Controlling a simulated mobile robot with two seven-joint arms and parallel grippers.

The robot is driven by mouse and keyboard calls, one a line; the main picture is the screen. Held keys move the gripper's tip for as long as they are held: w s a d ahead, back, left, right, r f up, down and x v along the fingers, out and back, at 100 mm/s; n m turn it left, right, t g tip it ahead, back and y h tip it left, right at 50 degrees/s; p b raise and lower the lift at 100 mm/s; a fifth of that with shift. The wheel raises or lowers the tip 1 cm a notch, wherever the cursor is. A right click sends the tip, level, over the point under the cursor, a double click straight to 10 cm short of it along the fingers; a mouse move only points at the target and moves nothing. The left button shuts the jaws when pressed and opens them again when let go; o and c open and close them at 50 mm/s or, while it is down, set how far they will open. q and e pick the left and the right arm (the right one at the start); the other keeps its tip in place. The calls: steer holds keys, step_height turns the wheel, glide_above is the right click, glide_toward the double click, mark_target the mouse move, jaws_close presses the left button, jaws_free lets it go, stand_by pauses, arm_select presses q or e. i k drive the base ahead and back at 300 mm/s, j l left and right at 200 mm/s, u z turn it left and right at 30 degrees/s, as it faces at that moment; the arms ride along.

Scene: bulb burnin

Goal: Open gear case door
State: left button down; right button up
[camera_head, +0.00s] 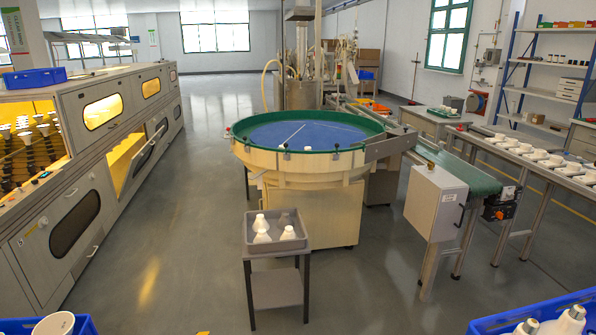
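A light grey box (435,203) with a small label and a dark latch hangs on the side of the green-belt conveyor (462,175), right of the round feeder bowl. It looks like a closed case, but no label names it as the gear case and I cannot make out a separate door edge.
A green-rimmed feeder bowl (305,165) stands mid-room. In front of it, a small table (277,285) carries a grey tray (301,243) with white bulb parts. A long oven-like machine (75,235) lines the left. Blue crates (478,326) occupy the bottom corners. Floor between is clear.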

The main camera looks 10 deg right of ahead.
mark_target(451, 210)
steer(key=i+z, duration=0.15)
steer(key=i, duration=0.55)
steer(key=i+j+z, duration=0.2)
steer(key=i, duration=0.45)
steer(key=i+l+z, duration=0.15)
steer(key=i+z, duration=0.35)
steer(key=i+j+z, duration=0.1)
steer(key=i+z, duration=0.4)
steer(key=i+l, duration=0.3)
steer(key=i, duration=0.15)
steer(key=i+l, duration=0.3)
steer(key=i+l+u, duration=0.1)
steer(key=i+l, duration=0.5)
steer(key=l, duration=0.1)
